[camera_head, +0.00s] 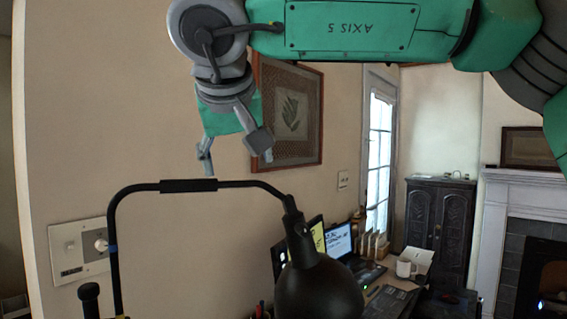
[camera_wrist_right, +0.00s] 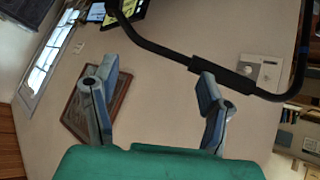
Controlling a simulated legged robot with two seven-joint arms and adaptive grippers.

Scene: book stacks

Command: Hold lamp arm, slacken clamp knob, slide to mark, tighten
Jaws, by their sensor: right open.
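The black lamp arm (camera_head: 235,184) is a bent tube with a thicker sleeve (camera_head: 188,185) on its top stretch; it runs to a dark lamp head (camera_head: 320,289). Its upright post at left carries a small blue band (camera_head: 112,248). A black knob (camera_head: 89,292) stands beside the post at the bottom edge; whatever is below it is cut off. My right gripper (camera_head: 233,155) is open and empty, above the sleeve and apart from it. In the right wrist view, the sleeve (camera_wrist_right: 221,75) shows beyond the open fingers (camera_wrist_right: 157,82), near the right one. My left gripper is not in view.
A wall plate with a switch and dial (camera_head: 80,250) is behind the post. A framed picture (camera_head: 290,115) hangs behind my right gripper. The space around the sleeve looks clear.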

